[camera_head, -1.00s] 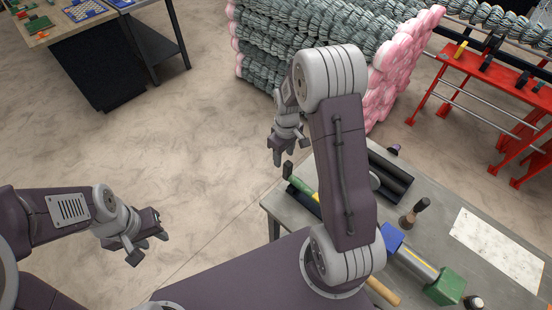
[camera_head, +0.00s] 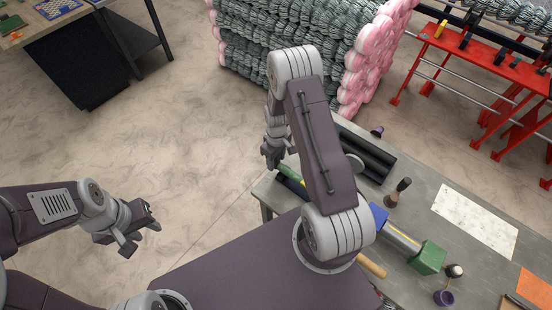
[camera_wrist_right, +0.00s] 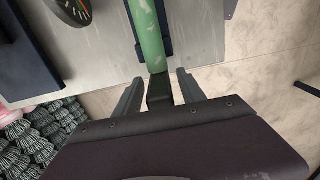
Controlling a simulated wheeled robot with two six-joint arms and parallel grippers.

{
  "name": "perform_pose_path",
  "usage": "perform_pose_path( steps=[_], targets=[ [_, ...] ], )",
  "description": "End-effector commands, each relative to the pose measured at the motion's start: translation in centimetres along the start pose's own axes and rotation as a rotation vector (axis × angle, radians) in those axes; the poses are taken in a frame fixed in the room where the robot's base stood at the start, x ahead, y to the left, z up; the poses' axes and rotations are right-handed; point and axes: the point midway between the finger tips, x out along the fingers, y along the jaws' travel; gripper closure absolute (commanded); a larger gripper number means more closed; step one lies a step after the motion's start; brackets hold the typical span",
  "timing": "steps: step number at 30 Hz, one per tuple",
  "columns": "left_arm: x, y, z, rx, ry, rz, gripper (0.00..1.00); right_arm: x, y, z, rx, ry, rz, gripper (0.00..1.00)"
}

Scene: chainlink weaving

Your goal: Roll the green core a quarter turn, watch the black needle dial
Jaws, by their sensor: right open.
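The green core (camera_wrist_right: 149,35), a slim rod with a pale worn patch and a black end (camera_wrist_right: 160,88), lies at the table's near-left corner; part of it shows in the head view (camera_head: 289,172). My right gripper (camera_wrist_right: 159,94) is open, its fingers on either side of the black end with gaps showing. It also shows in the head view (camera_head: 269,157), just beyond the core's end. A dark round dial (camera_wrist_right: 71,9) with a reddish needle is cut off at the wrist view's top left. My left gripper (camera_head: 142,238) is open and empty over the floor at left.
The grey table (camera_head: 425,215) carries a black tray (camera_head: 368,160), a dark-topped bottle (camera_head: 398,192), a white sheet (camera_head: 475,221), a green-headed tool (camera_head: 427,258) and a purple cup (camera_head: 444,297). A red rack (camera_head: 480,57) and a woven stack (camera_head: 330,30) stand beyond.

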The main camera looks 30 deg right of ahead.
Motion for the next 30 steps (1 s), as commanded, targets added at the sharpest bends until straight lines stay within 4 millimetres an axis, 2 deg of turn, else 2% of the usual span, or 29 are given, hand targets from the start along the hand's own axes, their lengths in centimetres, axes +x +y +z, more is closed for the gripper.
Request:
perform_pose_path(
  steps=[8,9,14,30],
  targets=[
    [-0.08,0.0,-0.01,0.0,0.0,0.0,0.64,0.52,-0.01,-0.01,-0.001,0.0,0.0,0.53],
    [-0.08,0.0,-0.01,0.0,0.0,0.0,0.64,0.51,-0.01,-0.01,0.0,0.0,0.0,0.55],
    [-0.08,0.0,-0.01,0.0,0.0,0.0,0.64,0.5,-0.01,0.0,0.0,0.0,0.0,1.0],
    [-0.09,0.0,-0.01,0.0,0.0,0.0,0.64,0.46,-0.01,0.02,-0.001,-0.001,0.0,1.0]
  ],
)
